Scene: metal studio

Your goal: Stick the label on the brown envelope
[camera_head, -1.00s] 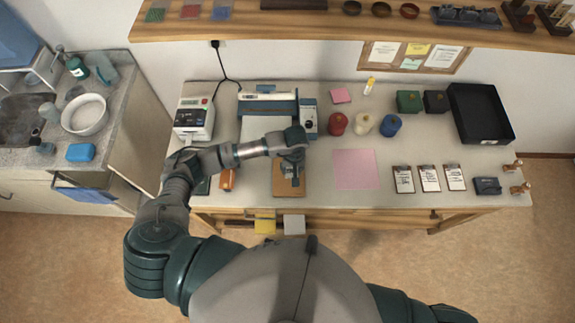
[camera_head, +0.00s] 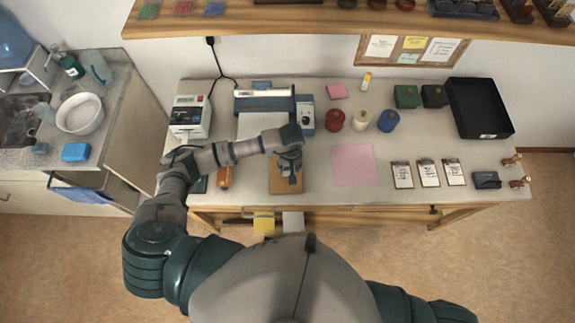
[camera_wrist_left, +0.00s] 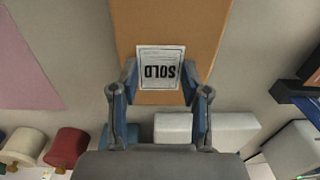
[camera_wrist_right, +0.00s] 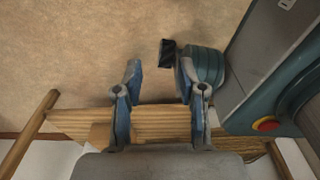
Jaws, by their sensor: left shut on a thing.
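The brown envelope (camera_head: 279,187) lies flat near the front edge of the table, left of the pink sheet. My left gripper (camera_head: 291,180) is over it. In the left wrist view my left gripper (camera_wrist_left: 159,84) is shut on a white label (camera_wrist_left: 160,68) printed SOLD, which shows upside down between the fingertips. The label appears over the end of the envelope (camera_wrist_left: 170,22) in that view; I cannot tell whether it touches the paper. My right gripper (camera_wrist_right: 158,78) is open and empty in the right wrist view, away from the envelope.
A pink sheet (camera_head: 352,166) and several small clipboards (camera_head: 428,173) lie to the right. A label printer (camera_head: 190,116) and a blue-edged machine (camera_head: 264,104) stand behind. Red (camera_head: 335,120), white and blue spools stand at the back. An orange object (camera_head: 225,177) lies left of the envelope.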

